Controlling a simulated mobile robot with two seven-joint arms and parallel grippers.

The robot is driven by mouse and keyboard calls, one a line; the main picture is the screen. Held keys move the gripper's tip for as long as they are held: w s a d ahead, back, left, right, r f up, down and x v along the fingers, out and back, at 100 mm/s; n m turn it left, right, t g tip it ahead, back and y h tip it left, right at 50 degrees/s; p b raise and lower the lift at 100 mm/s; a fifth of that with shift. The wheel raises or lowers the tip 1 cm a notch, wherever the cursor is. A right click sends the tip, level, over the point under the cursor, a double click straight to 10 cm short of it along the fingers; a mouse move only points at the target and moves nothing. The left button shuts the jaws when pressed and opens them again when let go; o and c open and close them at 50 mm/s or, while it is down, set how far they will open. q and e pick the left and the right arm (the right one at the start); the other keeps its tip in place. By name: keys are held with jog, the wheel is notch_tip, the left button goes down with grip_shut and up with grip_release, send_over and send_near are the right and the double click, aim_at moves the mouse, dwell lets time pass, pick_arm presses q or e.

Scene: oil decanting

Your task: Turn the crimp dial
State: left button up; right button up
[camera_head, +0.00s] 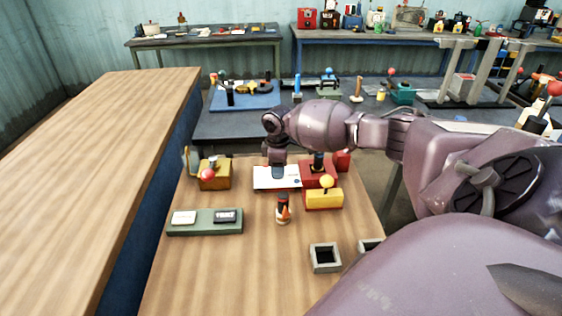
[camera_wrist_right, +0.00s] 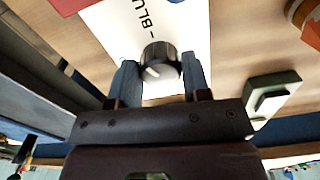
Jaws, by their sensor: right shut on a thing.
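The dial (camera_wrist_right: 158,58) is a dark round knob with a pale pointer mark. It stands on a white panel (camera_wrist_right: 118,30) with black lettering, partly readable as "BLU". My right gripper (camera_wrist_right: 160,78) has one finger on each side of the knob and is shut on it. In the head view the white panel (camera_head: 263,183) lies on the wooden table, and my right gripper (camera_head: 278,170) reaches down onto it from above. The knob is hidden or too small to make out there. My left gripper is not in view.
A red block (camera_head: 313,170) and a yellow block (camera_head: 324,199) stand right of the panel. A brown box with a red ball (camera_head: 213,178) stands left. A dark bottle (camera_head: 283,210), a green tray (camera_head: 205,228) and a grey square holder (camera_head: 325,258) are nearer. Bare wood lies between them.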

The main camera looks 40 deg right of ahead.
jog(key=m+p, duration=0.4)
jog(key=p, duration=0.1)
jog(key=shift+s+r, duration=0.1)
jog(key=shift+m+p, duration=0.45)
jog(key=shift+m, duration=0.05)
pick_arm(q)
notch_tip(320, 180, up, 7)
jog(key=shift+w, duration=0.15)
pick_arm(e)
jog(key=shift+m, duration=0.3)
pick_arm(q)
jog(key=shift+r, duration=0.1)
pick_arm(e)
jog(key=o, duration=0.8)
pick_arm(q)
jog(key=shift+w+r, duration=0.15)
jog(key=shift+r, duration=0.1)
pick_arm(e)
jog(key=shift+o, duration=0.6)
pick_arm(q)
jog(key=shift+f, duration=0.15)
pick_arm(e)
notch_tip(320, 180, up, 11)
jog(key=shift+f, duration=0.2)
